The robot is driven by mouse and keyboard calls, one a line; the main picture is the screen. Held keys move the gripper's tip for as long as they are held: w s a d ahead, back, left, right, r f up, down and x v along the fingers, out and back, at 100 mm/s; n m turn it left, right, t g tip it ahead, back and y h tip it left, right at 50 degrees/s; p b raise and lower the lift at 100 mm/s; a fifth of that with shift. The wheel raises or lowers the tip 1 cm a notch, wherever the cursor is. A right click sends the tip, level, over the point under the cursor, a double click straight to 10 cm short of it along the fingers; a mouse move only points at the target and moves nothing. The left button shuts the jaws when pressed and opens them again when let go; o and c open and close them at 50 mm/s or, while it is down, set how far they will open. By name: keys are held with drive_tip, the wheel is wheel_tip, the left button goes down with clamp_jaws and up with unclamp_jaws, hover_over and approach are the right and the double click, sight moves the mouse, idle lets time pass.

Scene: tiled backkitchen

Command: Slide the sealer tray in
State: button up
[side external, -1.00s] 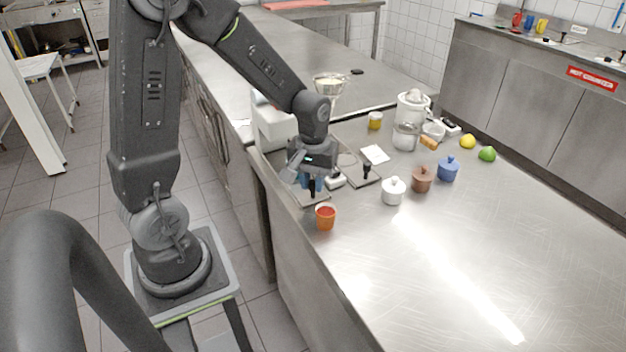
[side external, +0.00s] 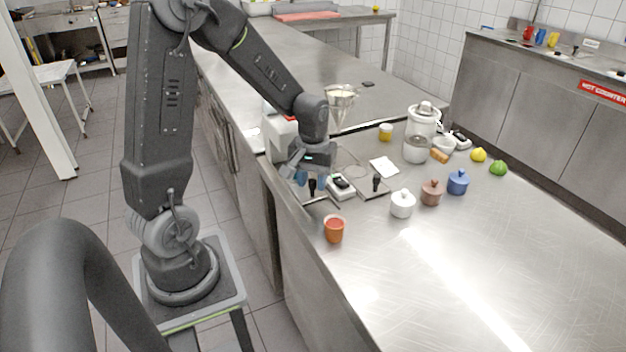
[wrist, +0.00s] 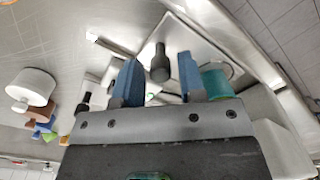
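The sealer (side external: 278,142) is a white machine at the counter's left edge, partly hidden behind my gripper. A flat metal tray (side external: 322,205) lies before it, with an upright black knob (side external: 312,187). My gripper (side external: 313,180) is low over this tray, at the knob. In the wrist view, the blue fingers of my gripper (wrist: 160,82) stand apart on either side of the black knob (wrist: 160,64), with gaps showing. Whether the knob touches the gripper is unclear. A second black knob (side external: 376,184) stands on a plate to the right.
An orange cup (side external: 334,229) stands close in front of the tray. A white pot (side external: 402,204), brown pot (side external: 431,193) and blue pot (side external: 458,182) stand to the right. A dark-topped white device (side external: 341,187) lies beside the gripper. The front right counter is clear.

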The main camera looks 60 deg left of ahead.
drive_tip(key=shift+o, duration=0.8)
wheel_tip(320, 180, up, 14)
drive_tip(key=shift+f, duration=0.15)
drive_tip(key=w+d+f+n+g+y, duration=0.1)
drive_tip(key=w+d+n+g+y, duration=0.25)
drive_tip(key=n, duration=1.45)
drive_tip(key=x, duration=1.3)
drive_tip(key=shift+w+d+f, duration=0.2)
drive_tip(key=shift+d+f, duration=0.1)
drive_tip(key=shift+f, duration=0.1)
